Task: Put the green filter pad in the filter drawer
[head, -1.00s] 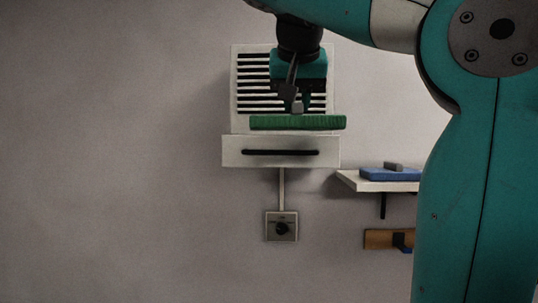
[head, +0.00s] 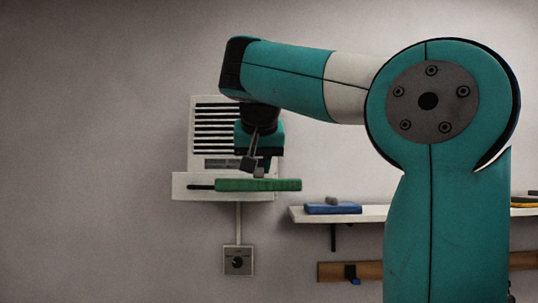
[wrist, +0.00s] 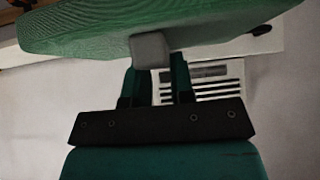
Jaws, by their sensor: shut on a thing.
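The green filter pad (head: 270,185) is a long flat block, held roughly level. My gripper (head: 259,172) is shut on it near the middle of its length. In the wrist view the pad (wrist: 100,25) spans the top, with a grey gripper part (wrist: 150,50) against it. The filter drawer (head: 181,192) has a white front with a dark handle, below a white louvred unit (head: 196,150). The pad covers much of the drawer front and handle in the head view. The drawer's inside is hidden, and I cannot tell how far it is open.
A white shelf (head: 298,214) to the right holds a blue block (head: 335,209) with a grey piece on top. A wooden rail (head: 330,271) is below it. A switch box (head: 238,260) hangs under the unit. The wall to the left is clear.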

